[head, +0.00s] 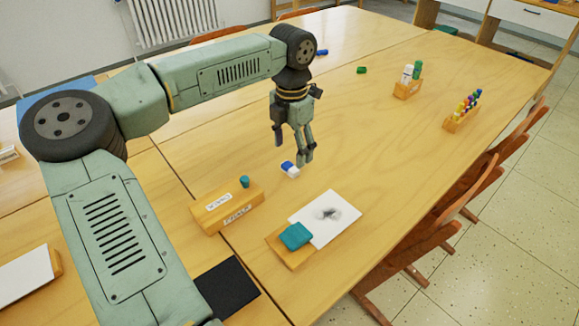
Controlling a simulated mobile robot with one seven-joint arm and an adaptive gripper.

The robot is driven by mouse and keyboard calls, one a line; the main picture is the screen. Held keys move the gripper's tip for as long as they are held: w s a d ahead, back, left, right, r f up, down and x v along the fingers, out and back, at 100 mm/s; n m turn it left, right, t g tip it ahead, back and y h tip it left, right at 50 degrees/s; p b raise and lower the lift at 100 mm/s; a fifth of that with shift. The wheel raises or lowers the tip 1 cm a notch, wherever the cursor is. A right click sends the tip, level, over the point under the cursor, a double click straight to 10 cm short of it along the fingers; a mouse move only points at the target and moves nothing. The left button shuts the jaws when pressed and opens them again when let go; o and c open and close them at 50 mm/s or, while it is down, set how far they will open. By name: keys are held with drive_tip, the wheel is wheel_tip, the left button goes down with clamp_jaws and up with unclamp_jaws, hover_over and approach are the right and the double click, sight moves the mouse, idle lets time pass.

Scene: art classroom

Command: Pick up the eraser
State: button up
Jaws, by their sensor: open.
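The eraser (290,169) is a small block, blue at one end and white at the other, lying on the wooden table (400,150). My gripper (291,152) points down over the table close to the eraser. It is open, with one finger at the left and others at the right. The fingertips appear just above and behind the eraser in the head view. I cannot tell their exact height or whether they touch it. Nothing shows between the fingers.
Bottle holders (407,90) and (460,121) stand farther back. Chairs (430,225) line the right edge.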

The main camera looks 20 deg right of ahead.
sight(292, 165)
drive_tip(key=f+p, duration=0.1)
drive_tip(key=f, duration=0.4)
drive_tip(key=shift+w+d+f+p, duration=0.1)
drive_tip(key=shift+d+p, duration=0.1)
drive_tip(key=shift+p, duration=0.15)
drive_tip(key=c, duration=1)
drive_tip(key=shift+c, duration=0.2)
drive_tip(key=shift+r+b, duration=0.35)
drive_tip(key=shift+r, duration=0.25)
wheel_tip(292, 165, up, 2)
drive_tip(key=shift+r+b, duration=0.1)
drive_tip(key=shift+b, duration=0.4)
drive_tip(key=s+d+b, duration=0.1)
drive_tip(key=s, duration=0.4)
drive_tip(key=s+d+r+b, duration=0.1)
drive_tip(key=s+d, duration=0.1)
drive_tip(key=s, duration=0.3)
drive_tip(key=s+d+b, duration=0.2)
drive_tip(key=s, duration=0.3)
drive_tip(key=shift+d+r, duration=0.2)
drive_tip(key=shift+r, duration=0.1)
